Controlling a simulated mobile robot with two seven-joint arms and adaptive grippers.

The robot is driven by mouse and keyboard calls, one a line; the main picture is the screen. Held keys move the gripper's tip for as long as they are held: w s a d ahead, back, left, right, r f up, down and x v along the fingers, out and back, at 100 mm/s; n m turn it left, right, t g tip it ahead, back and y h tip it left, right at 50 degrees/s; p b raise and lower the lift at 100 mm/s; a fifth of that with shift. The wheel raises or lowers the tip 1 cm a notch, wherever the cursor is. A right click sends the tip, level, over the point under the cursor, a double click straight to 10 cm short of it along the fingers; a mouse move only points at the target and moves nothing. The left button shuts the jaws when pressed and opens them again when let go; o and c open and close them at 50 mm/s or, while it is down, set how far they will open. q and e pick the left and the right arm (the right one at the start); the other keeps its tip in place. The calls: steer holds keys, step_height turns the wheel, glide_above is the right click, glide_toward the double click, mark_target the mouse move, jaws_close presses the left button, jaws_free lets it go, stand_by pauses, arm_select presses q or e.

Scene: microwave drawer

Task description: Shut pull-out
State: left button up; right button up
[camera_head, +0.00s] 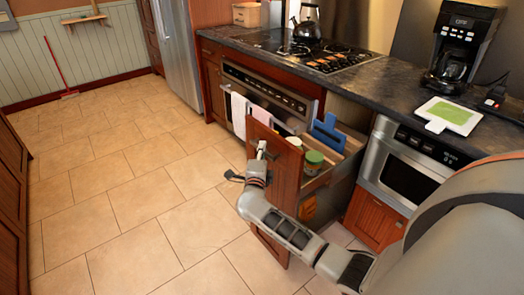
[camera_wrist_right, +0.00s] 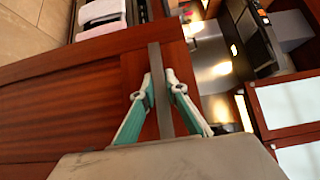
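The pull-out (camera_head: 284,172) is a tall wooden-fronted unit below the counter, standing open into the room. Its shelves hold a green-lidded jar (camera_head: 313,160), a blue item (camera_head: 328,132) and boards. My right gripper (camera_head: 262,152) is at the upper outer face of its front. In the right wrist view, the two teal-and-white fingers (camera_wrist_right: 160,80) lie on either side of a vertical metal handle bar (camera_wrist_right: 155,60), with their tips closed against it. The wooden front (camera_wrist_right: 60,100) shows behind them. My left gripper is not in view.
An oven with towels (camera_head: 240,112) is left of the pull-out, and a built-in microwave (camera_head: 402,168) is to its right. A stove (camera_head: 310,52), coffee maker (camera_head: 460,45) and tablet-like board (camera_head: 448,114) are on the counter. The tiled floor (camera_head: 120,190) is clear.

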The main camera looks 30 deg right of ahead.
mark_target(332, 117)
steer(key=shift+d, duration=0.1)
jaws_close()
